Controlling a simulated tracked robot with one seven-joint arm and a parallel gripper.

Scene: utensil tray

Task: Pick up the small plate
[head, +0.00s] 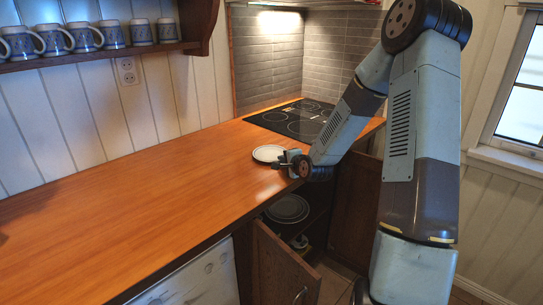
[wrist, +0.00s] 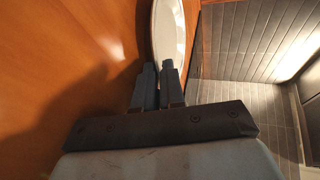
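The small plate (head: 268,153) is white and round with a darker ring inside its rim. In the head view it is at the wooden counter, just in front of the hob; I cannot tell whether it touches the wood. My gripper (head: 287,160) is at its near right edge. In the wrist view the plate (wrist: 169,30) shows as a narrow oval straight beyond the fingertips. My gripper's fingers (wrist: 159,68) are close together, with the plate's near rim between them. The fingers hide part of that rim.
The wooden counter (head: 130,205) is clear to the left. A black hob (head: 295,119) lies behind the plate. Below, an open cupboard holds a larger plate (head: 287,208), and its door (head: 283,262) stands open. Several mugs (head: 85,37) stand on a wall shelf.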

